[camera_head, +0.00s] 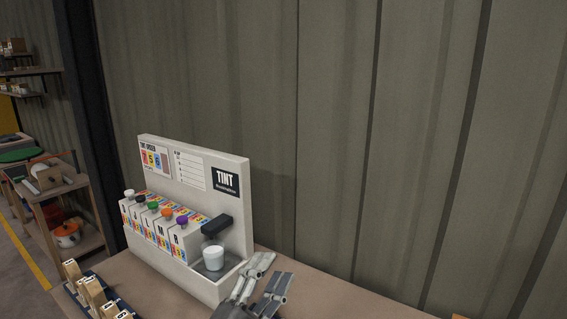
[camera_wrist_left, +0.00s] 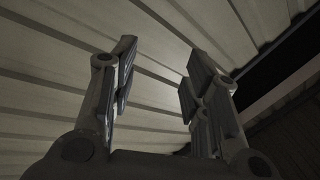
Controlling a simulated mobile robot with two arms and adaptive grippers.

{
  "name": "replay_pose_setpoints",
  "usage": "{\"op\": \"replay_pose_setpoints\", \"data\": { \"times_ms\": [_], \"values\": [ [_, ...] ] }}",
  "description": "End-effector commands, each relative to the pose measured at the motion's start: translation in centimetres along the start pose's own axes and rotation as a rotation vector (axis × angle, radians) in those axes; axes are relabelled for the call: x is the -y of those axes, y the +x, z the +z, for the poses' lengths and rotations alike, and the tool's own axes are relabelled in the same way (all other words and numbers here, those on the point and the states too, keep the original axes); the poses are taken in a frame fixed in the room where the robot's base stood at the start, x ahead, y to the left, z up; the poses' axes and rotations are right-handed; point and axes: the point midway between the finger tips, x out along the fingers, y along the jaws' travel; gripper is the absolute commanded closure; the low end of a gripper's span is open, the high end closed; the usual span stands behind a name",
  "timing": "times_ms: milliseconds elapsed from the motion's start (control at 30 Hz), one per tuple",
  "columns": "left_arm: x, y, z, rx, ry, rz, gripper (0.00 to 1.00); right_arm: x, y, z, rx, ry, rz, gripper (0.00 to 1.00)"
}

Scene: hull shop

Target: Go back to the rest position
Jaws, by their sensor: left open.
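My left gripper (camera_head: 262,279) is at the bottom of the head view, in front of the right end of the tint dispenser. Its fingers are apart with nothing between them. In the left wrist view the two fingers (camera_wrist_left: 157,75) also stand apart and empty, with the ribbed metal wall behind them. My right gripper does not show in either view.
The tint dispenser (camera_head: 240,205) stands on the brown bench (camera_head: 330,297) with several colour-capped canisters and a white cup (camera_head: 213,258) under its black spout (camera_head: 216,224). Several labelled blocks (camera_head: 93,291) stand at the bench's left. A wooden shelf cart (camera_head: 60,195) stands farther left.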

Motion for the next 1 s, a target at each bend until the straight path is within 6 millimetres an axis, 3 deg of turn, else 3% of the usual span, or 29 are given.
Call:
{"op": "replay_pose_setpoints", "data": {
  "times_ms": [33, 200, 300, 400, 600, 800, 900, 1000],
  "values": [
    [-0.1, -1.4, 2.4, 0.121, -0.081, -0.003, 0.57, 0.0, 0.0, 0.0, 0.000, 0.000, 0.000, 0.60],
    [-2.1, -8.1, 10.0, 0.529, -0.329, 0.027, 0.57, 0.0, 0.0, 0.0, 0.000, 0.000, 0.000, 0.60],
    [-4.3, -13.4, 13.1, 0.765, -0.464, 0.076, 0.57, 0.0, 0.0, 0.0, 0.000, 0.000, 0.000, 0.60],
    [-7.0, -19.5, 14.8, 0.992, -0.592, 0.146, 0.57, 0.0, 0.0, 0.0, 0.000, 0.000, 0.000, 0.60],
    [-11.1, -30.3, 14.1, 1.348, -0.784, 0.307, 0.57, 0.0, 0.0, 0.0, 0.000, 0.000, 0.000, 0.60],
    [-13.2, -38.2, 11.0, 1.588, -0.906, 0.460, 0.57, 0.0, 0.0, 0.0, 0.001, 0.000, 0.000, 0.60],
    [-13.7, -41.6, 9.0, 1.691, -0.958, 0.540, 0.57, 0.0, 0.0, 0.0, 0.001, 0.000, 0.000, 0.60],
    [-16.1, -41.5, 10.9, 1.689, -0.949, 0.541, 0.57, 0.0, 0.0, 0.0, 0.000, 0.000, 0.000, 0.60]
  ]
}}
